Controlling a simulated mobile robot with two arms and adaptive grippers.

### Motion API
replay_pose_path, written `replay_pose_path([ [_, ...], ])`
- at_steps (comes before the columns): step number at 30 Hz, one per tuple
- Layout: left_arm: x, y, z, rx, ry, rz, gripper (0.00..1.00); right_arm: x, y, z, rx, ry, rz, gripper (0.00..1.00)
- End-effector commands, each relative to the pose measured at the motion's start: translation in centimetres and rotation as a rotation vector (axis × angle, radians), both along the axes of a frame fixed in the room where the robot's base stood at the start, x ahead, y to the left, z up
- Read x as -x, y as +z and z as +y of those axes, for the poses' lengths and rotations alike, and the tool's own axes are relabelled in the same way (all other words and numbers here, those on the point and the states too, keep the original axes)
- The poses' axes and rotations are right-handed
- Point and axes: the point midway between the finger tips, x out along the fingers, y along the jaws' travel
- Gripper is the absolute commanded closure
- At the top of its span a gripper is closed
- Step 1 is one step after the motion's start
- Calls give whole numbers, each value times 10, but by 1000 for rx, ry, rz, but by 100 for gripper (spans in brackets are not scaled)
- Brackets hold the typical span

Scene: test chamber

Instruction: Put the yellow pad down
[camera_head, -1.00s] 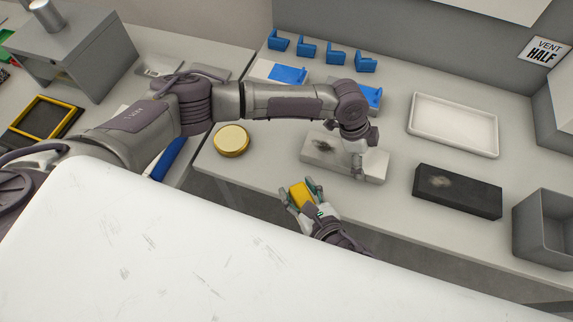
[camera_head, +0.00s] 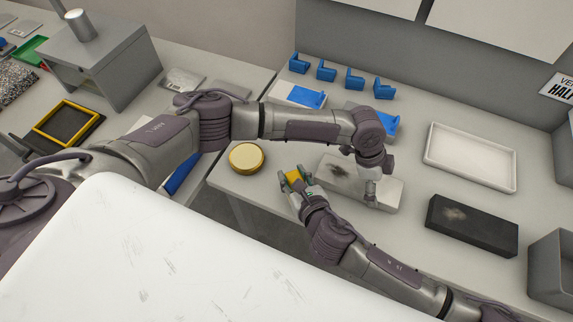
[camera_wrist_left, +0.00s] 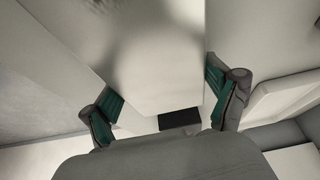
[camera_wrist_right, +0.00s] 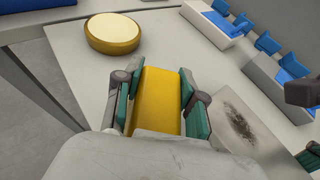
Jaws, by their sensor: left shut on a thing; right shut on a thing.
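The yellow pad (camera_head: 292,176) is a small block between the fingers of my right gripper (camera_head: 294,181). It fills the space between the green-lined fingers in the right wrist view (camera_wrist_right: 158,98). It is at the table's front edge, between the round tin and the pale block; I cannot tell its height above the table. My left gripper (camera_head: 370,190) is shut on the pale grey block (camera_head: 335,165), which has a dark smudge. The block also shows between the fingers in the left wrist view (camera_wrist_left: 160,60).
A round yellow tin (camera_head: 246,158) stands left of the pad. A dark block (camera_head: 472,226), a white tray (camera_head: 470,184) and a grey bin (camera_head: 556,268) are at the right. Blue holders (camera_head: 355,79) line the back. Bare table lies between the tin and the pale block.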

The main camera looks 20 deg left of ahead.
Motion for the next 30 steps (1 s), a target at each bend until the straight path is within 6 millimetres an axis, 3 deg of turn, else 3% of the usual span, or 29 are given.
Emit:
replay_pose_path([
  [3, 0, 0, 0, -1, 0, -1, 29, -21, 2, 21, -2, -1, -2, 100],
  [8, 0, 0, 0, -1, 0, -1, 29, -34, 1, 35, -1, 0, -1, 100],
  [11, 0, 0, 0, -1, 0, -1, 29, -37, -3, 37, 0, 0, 1, 100],
  [18, 0, 0, 0, -1, 0, 0, 29, -37, -33, 37, -1, -2, 2, 100],
  [25, 0, 0, 0, 0, 0, 0, 29, -36, -38, 36, 3, 0, 4, 100],
  [26, 0, 0, 0, 0, 0, -1, 29, -36, -38, 35, 4, -1, 5, 57],
  [30, 0, 0, 0, 0, 0, -1, 29, -36, -38, 35, 4, -1, 5, 33],
])
